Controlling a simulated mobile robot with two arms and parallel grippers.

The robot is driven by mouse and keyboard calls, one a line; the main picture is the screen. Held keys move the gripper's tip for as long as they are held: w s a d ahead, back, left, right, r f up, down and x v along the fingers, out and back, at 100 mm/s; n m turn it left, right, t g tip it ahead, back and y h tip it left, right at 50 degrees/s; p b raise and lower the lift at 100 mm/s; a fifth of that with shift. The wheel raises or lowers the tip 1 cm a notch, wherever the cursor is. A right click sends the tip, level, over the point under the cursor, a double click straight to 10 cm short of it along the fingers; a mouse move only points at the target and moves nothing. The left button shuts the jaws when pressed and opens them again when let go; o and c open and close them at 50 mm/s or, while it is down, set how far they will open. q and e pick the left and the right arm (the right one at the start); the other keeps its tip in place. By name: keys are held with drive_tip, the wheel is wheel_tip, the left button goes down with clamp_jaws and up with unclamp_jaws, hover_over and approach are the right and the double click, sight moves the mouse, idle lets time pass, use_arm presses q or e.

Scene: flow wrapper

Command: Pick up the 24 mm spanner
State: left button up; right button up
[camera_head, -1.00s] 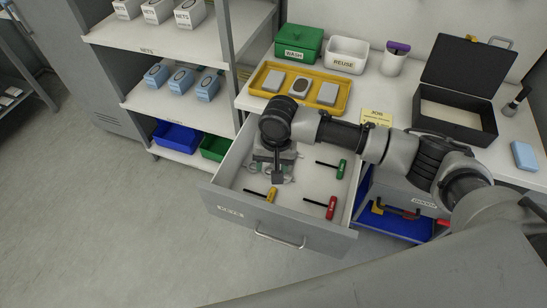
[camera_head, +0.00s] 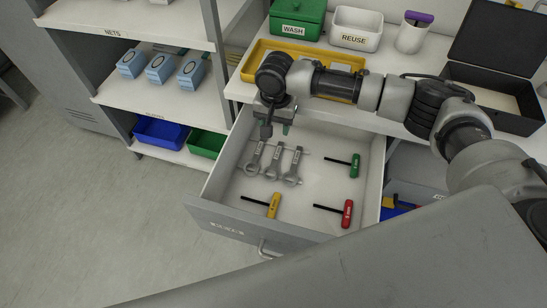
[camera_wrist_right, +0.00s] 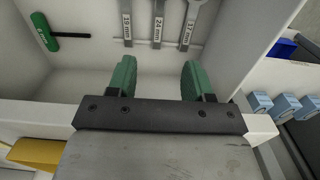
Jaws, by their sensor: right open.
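The 24 mm spanner (camera_head: 272,166) lies in the open drawer (camera_head: 310,205), the middle one of three grey spanners. In the right wrist view its label (camera_wrist_right: 158,25) reads 24 mm, between the 19 mm spanner (camera_wrist_right: 126,22) and the 17 mm spanner (camera_wrist_right: 189,24). In the head view the 17 mm spanner (camera_head: 253,162) is left of it and the 19 mm spanner (camera_head: 293,167) right. My right gripper (camera_head: 276,130) is above the drawer's back end, beyond the spanner handles. Its green fingers (camera_wrist_right: 157,78) are open and empty, apart from the spanners. My left gripper is out of view.
Green (camera_head: 355,166), red (camera_head: 347,213) and yellow (camera_head: 273,206) hex keys lie in the drawer. The worktop behind holds a yellow tray (camera_head: 250,66), a WASH box (camera_head: 296,18) and a REUSE bin (camera_head: 357,28). Shelving (camera_head: 140,85) stands left.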

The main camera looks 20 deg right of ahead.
hover_over(275, 159)
wheel_tip(275, 159, down, 9)
drive_tip(key=shift+r+b, duration=0.15)
drive_tip(key=shift+b, duration=0.25)
wheel_tip(275, 159, down, 6)
drive_tip(key=shift+s+f+b, duration=0.1)
drive_tip(key=shift+b, duration=0.45)
drive_tip(key=shift+c, duration=0.3)
clamp_jaws()
